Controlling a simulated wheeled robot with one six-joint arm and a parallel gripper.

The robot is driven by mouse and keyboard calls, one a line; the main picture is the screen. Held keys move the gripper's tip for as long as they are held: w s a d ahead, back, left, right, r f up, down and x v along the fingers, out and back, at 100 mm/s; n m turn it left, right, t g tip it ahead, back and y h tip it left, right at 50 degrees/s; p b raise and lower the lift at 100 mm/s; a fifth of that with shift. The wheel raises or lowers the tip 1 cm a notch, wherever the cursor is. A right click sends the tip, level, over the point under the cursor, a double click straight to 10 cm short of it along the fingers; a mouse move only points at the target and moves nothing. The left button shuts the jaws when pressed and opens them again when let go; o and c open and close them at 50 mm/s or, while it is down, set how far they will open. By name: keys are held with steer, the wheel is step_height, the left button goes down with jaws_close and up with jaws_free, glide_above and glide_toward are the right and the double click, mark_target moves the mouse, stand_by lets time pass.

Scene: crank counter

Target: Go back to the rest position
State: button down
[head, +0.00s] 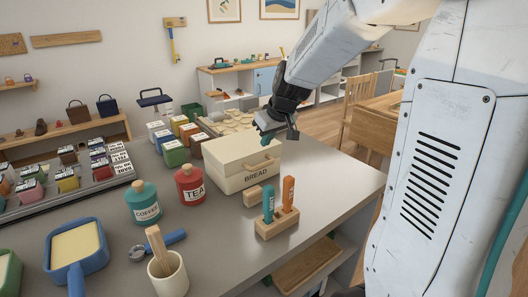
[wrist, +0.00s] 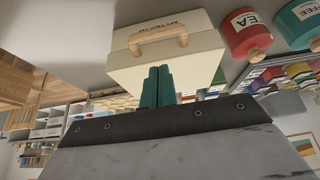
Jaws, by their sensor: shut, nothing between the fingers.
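My gripper (head: 292,134) hangs above the grey counter, over the back right corner of the cream bread box (head: 232,160) in the head view. Its teal fingers also show in the wrist view (wrist: 157,86), pressed together with nothing between them. In the wrist view, which looks upside down, the bread box (wrist: 200,48) lies beyond the fingertips with its wooden handle in sight. The box looks closed. I cannot tell the exact gap between the fingers and the box.
A wooden holder (head: 275,224) with a teal and an orange item stands before the box. Red tea (head: 190,186) and teal coffee (head: 143,204) canisters stand to its left. Several small coloured boxes (head: 174,153) are behind. The counter's right side (head: 335,180) is clear.

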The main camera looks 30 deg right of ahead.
steer(key=v, duration=0.6)
steer(key=shift+s, duration=0.35)
steer(key=shift+d, duration=0.1)
steer(key=s+a+g, duration=0.1)
steer(key=s+a, duration=0.3)
steer(key=s, duration=0.5)
steer(key=s+a+f+g, duration=0.1)
steer(key=s+a, duration=0.3)
steer(key=s, duration=0.5)
steer(key=s+a+f+g, duration=0.1)
steer(key=s+a, duration=0.3)
steer(key=s, duration=0.5)
steer(key=shift+a+m+g, duration=0.25)
steer(key=shift+m+g, duration=0.15)
steer(key=shift+g, duration=0.2)
